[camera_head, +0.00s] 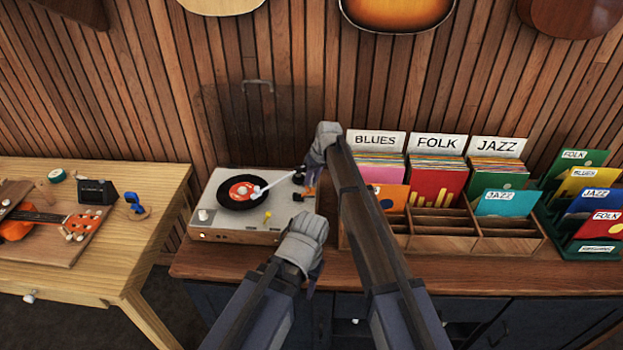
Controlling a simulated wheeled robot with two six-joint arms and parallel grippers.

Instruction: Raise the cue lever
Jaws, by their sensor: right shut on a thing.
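The turntable (230,229) is a pale box with a black record (242,192) with an orange label on its platter. Its white tonearm (265,187) reaches over the record's right side. My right gripper (306,190) points down at the turntable's right edge and is shut on a small dark part beside the tonearm's base, which looks like the cue lever (297,197). The fingers partly hide this part, so its angle is unclear. My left gripper (309,284) is in front of the turntable's front right corner, apart from it; its fingers are mostly hidden behind its wrist.
A clear dust cover (238,115) stands raised behind the turntable. Wooden record bins (436,243) stand close on the right, partly behind my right arm, with more colourful sleeves farther right.

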